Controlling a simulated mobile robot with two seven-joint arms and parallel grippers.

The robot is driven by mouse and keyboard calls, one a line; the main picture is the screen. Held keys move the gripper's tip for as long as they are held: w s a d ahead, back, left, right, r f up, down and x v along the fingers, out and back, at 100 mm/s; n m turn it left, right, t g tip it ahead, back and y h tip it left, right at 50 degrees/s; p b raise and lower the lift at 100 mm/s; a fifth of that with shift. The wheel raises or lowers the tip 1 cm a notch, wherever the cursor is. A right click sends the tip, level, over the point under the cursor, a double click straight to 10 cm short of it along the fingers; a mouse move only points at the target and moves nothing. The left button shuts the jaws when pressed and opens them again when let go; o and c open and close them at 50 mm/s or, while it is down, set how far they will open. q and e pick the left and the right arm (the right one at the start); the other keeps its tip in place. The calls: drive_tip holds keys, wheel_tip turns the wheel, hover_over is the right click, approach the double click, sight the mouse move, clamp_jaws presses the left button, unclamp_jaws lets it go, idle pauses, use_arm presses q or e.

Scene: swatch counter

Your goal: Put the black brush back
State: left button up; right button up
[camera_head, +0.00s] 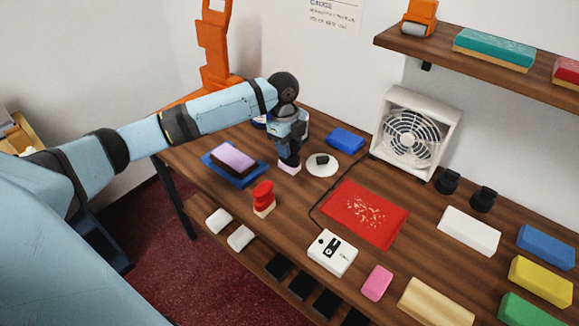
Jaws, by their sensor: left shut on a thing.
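My left gripper (288,147) points down over the back left part of the counter. It is shut on the black brush, whose pale bristle block (289,168) shows below the dark fingers. The brush's dark handle is mostly hidden by the fingers and hard to tell from them. The bristle block is at or just above the wood; I cannot tell whether it touches. A round white dish (322,164) with a small black piece on it is just to its right. My right gripper is not in view.
A red brush (263,197) stands in front, near a purple-topped block on a blue tray (254,180). A blue block (345,139), a red mat (364,213), a white device (332,252) and a fan (416,133) are to the right. A shelf (480,66) overhangs the back right.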

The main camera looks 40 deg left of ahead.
sight(290, 166)
use_arm(q)
wheel_tip(290, 166, down, 4)
drive_tip(key=shift+r, duration=0.1)
wheel_tip(290, 166, down, 4)
drive_tip(key=shift+r, duration=0.2)
drive_tip(key=shift+f, duration=0.15)
drive_tip(key=o, duration=0.9)
drive_tip(key=shift+f, duration=0.15)
